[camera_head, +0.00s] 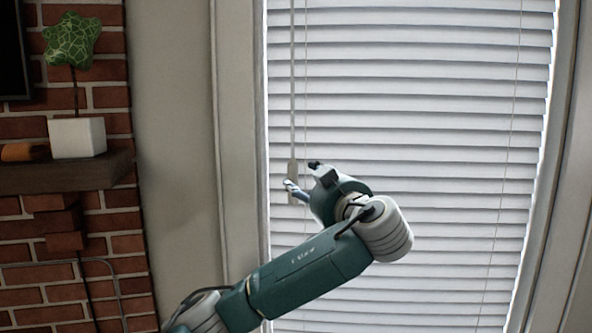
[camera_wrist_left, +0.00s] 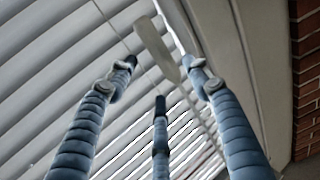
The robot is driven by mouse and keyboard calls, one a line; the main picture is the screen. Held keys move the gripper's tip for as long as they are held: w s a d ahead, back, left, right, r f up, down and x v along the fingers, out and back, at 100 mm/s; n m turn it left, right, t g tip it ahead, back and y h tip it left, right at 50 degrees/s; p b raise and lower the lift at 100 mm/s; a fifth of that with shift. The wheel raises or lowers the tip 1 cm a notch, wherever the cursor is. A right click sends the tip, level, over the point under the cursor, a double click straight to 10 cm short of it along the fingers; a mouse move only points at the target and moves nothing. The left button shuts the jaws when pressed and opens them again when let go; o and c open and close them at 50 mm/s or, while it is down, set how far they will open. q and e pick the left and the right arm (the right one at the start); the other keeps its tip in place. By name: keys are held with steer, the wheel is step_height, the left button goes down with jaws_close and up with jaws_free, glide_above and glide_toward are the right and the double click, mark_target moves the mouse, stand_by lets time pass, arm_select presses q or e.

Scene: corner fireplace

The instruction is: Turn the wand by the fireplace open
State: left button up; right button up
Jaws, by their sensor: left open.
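The wand (camera_head: 292,90) is a thin pale rod hanging down the left side of the white window blinds (camera_head: 420,130). Its thicker grip (camera_head: 292,167) ends at the height of my left gripper (camera_head: 302,176). In the left wrist view the wand's pale grip (camera_wrist_left: 157,48) lies between the spread fingertips of my left gripper (camera_wrist_left: 160,78). The fingers are open around it; I see no clear contact. In the head view part of the grip is close behind or beside a finger. My right gripper is not in view.
The window frame (camera_head: 240,130) stands just left of the wand. The blinds lie close behind the gripper.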

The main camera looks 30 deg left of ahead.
mark_target(296, 176)
arm_select(q)
steer(key=p+x, duration=0.1)
steer(key=x, duration=0.2)
steer(key=p+x, duration=0.2)
steer(key=x, duration=0.1)
steer(key=shift+s+r, duration=0.1)
steer(key=shift+r, duration=0.15)
steer(key=shift+w+a+f, duration=0.2)
steer(key=shift+w+a, duration=0.2)
steer(key=c, duration=1.2)
